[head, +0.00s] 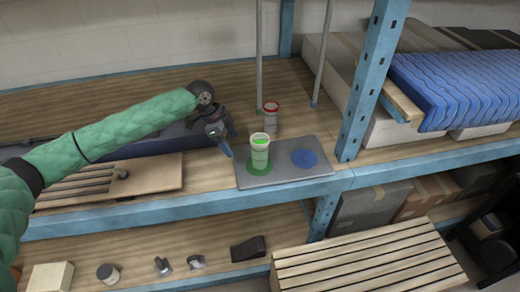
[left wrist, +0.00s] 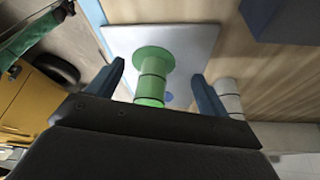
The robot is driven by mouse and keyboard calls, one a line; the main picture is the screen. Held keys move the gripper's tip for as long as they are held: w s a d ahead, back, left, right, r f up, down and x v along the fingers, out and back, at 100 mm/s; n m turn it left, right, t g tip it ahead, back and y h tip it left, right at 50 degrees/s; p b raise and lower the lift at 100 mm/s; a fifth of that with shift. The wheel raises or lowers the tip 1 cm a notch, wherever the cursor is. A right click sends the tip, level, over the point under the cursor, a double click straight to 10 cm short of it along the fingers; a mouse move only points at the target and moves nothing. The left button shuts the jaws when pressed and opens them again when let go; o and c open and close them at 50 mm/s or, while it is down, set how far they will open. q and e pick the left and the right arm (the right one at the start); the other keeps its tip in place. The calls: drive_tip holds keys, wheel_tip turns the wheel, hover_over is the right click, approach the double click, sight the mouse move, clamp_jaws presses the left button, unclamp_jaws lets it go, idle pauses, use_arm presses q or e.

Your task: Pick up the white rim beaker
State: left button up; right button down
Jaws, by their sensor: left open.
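The white rim beaker (head: 260,160) stands upright on the green disc of a grey board (head: 312,172); its contents look green. My left gripper (head: 231,141) is open and empty, just left of the beaker in the head view. In the left wrist view the beaker (left wrist: 152,88) appears between the two spread fingers (left wrist: 157,72), with the green disc (left wrist: 150,58) at its base. I cannot tell whether a finger touches it. A red rim beaker (head: 271,120) stands behind it. My right gripper is not in view.
A blue disc (head: 304,158) on the board's right is empty. Thin grey poles (head: 259,60) rise behind the beakers, and a blue shelf post (head: 365,90) stands to the right. A slatted wooden board (head: 120,178) lies left, beneath my left arm.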

sight(261, 143)
use_arm(q)
drive_tip(key=d, duration=0.3)
drive_tip(key=d+b, duration=0.1)
drive_tip(key=d, duration=0.3)
drive_tip(key=s+d+b, duration=0.1)
drive_tip(key=d, duration=0.2)
drive_tip(key=shift+d+f, duration=0.1)
drive_tip(key=shift+d, duration=0.15)
drive_tip(key=shift+d+f+b, duration=0.1)
drive_tip(key=shift+f+b, duration=0.25)
drive_tip(key=shift+f, duration=0.15)
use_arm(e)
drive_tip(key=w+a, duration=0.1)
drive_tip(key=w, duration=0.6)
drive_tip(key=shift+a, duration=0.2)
use_arm(q)
drive_tip(key=c, duration=1.2)
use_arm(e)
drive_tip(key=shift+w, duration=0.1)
